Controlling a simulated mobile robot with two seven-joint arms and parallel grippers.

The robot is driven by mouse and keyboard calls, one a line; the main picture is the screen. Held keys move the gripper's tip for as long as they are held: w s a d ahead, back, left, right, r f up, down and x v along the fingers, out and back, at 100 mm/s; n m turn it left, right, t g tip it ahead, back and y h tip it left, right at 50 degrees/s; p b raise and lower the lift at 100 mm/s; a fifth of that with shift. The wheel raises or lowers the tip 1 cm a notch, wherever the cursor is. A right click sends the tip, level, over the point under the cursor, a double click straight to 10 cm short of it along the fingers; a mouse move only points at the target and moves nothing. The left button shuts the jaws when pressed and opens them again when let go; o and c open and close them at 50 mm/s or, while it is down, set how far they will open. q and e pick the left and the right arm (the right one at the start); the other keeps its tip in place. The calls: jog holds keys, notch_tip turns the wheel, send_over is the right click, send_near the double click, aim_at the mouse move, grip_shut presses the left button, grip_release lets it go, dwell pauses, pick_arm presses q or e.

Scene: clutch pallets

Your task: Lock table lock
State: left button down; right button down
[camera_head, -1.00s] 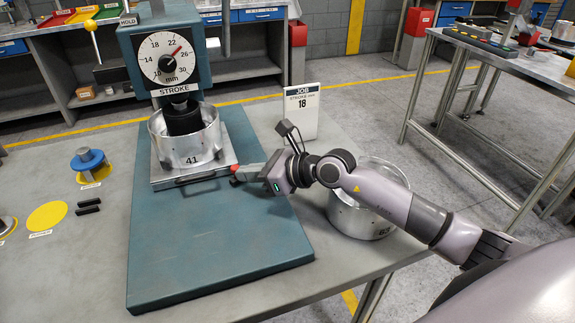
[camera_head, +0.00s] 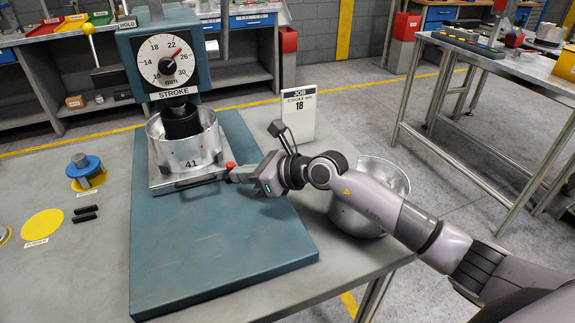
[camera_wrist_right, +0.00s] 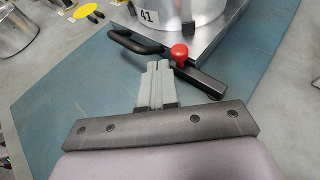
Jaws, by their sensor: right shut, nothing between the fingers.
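The table lock is a dark lever with a red knob (camera_head: 230,166) at the right front corner of the metal sliding table (camera_head: 156,182). In the right wrist view the red knob (camera_wrist_right: 180,53) stands on a dark bar (camera_wrist_right: 205,82) that slants along the table's edge. My right gripper (camera_head: 234,176) is shut and empty, its fingertips close beside the knob and bar. In the wrist view the fingertips (camera_wrist_right: 158,66) lie just left of the knob; whether they touch the bar is unclear. My left gripper is out of view.
A metal pot marked 41 (camera_head: 186,152) sits on the table under the press with its stroke dial (camera_head: 165,58). A black handle (camera_wrist_right: 132,42) is on the table's front. A job card reading 18 (camera_head: 299,115) and another pot (camera_head: 375,210) stand to the right.

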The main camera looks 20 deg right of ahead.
jog(key=shift+w+a, duration=0.2)
jog(key=shift+w+a, duration=0.3)
dwell(0.3)
dwell(0.4)
